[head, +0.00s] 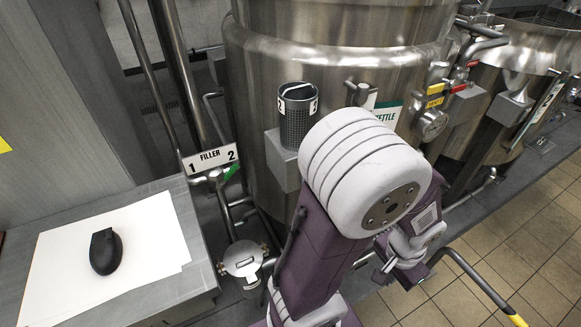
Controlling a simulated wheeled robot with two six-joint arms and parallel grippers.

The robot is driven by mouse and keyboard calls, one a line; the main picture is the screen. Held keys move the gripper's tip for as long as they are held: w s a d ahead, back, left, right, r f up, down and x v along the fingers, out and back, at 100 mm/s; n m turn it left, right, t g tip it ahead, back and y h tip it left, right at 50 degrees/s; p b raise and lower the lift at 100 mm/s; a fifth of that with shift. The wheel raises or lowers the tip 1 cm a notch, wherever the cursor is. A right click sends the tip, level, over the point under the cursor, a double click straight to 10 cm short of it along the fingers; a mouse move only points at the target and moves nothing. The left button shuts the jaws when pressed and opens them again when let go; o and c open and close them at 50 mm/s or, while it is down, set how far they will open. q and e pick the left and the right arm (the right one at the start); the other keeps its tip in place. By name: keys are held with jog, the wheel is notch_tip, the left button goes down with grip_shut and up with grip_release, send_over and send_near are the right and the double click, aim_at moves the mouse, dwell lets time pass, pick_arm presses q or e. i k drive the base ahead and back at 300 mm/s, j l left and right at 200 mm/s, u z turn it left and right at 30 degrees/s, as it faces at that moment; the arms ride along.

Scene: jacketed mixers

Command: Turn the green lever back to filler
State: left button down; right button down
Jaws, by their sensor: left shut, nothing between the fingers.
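The green lever (232,173) sits on the pipe valve just below the right end of the white FILLER sign (210,158), which carries the numbers 1 and 2. The lever slants up to the right, near the 2. My left arm rises from the bottom centre and its large white joint stands in front of the kettle. My left gripper (396,266) is small and partly hidden beyond the arm, low and right of the lever and well apart from it. It is shut and empty. My right gripper is not in view.
A steel kettle (255,75) stands behind the lever, with a perforated cup (297,115) on its side. Pipes and a round steel fitting (243,260) lie below. A grey bench (195,275) at left bears white paper (60,265) and a black object (105,252). Tiled floor lies right.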

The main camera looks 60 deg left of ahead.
aim_at(220, 186)
jog(key=l+z, duration=0.1)
jog(key=z, duration=0.25)
jog(key=l+z, duration=0.1)
jog(key=z, duration=0.3)
jog(key=u, duration=0.45)
jog(key=l+u, duration=0.1)
jog(key=u, duration=0.4)
jog(key=i+u, duration=0.1)
jog(key=u, duration=0.35)
jog(key=l+u, duration=0.1)
jog(key=u, duration=0.85)
jog(key=l+u, duration=0.1)
jog(key=u, duration=0.85)
jog(key=k+u, duration=0.1)
jog(key=u, duration=0.4)
jog(key=i+u, duration=0.1)
jog(key=u, duration=0.25)
jog(key=i+l+u, duration=0.1)
jog(key=u, duration=0.25)
jog(key=l+u, duration=0.15)
jog(key=u, duration=0.2)
jog(key=i+l, duration=0.05)
